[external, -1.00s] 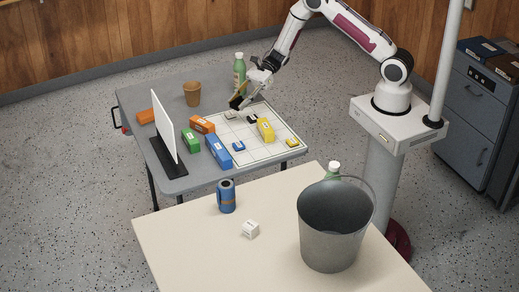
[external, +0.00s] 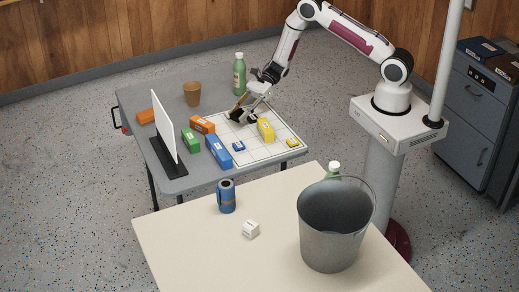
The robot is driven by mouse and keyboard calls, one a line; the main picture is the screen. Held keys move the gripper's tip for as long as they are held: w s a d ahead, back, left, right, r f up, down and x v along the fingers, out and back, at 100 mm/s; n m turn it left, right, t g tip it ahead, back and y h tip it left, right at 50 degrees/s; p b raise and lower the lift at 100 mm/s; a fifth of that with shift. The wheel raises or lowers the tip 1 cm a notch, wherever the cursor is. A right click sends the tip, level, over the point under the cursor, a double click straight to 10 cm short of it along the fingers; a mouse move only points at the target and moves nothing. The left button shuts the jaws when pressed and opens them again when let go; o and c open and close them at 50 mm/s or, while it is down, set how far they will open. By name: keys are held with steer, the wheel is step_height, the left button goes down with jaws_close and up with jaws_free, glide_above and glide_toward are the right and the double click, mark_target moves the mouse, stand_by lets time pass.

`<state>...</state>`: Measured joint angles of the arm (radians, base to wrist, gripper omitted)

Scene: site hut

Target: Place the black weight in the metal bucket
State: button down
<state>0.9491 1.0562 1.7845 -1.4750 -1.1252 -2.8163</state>
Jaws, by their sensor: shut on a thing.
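My gripper (external: 242,114) is low over the white grid board on the grey table. It is shut on a small dark thing, which looks like the black weight (external: 237,117); the fingers hide much of it, and I cannot tell whether it still touches the board. The metal bucket (external: 328,238) stands upright on the cream table in front, at the right, with its handle raised. The bucket is well apart from my gripper, and its inside looks empty as far as I can see.
Yellow, blue, orange and green blocks stand around the grid board (external: 272,152). A white upright panel (external: 163,125), a brown cup (external: 192,94) and a green bottle (external: 239,74) are on the grey table. A blue can (external: 226,196) and white cube (external: 250,229) are left of the bucket.

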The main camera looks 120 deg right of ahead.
mark_target(240, 126)
steer(key=shift+f, duration=1.8)
steer(key=shift+f, duration=0.15)
steer(key=c, duration=1.5)
jaws_free()
steer(key=shift+o, duration=0.2)
steer(key=v, duration=1.2)
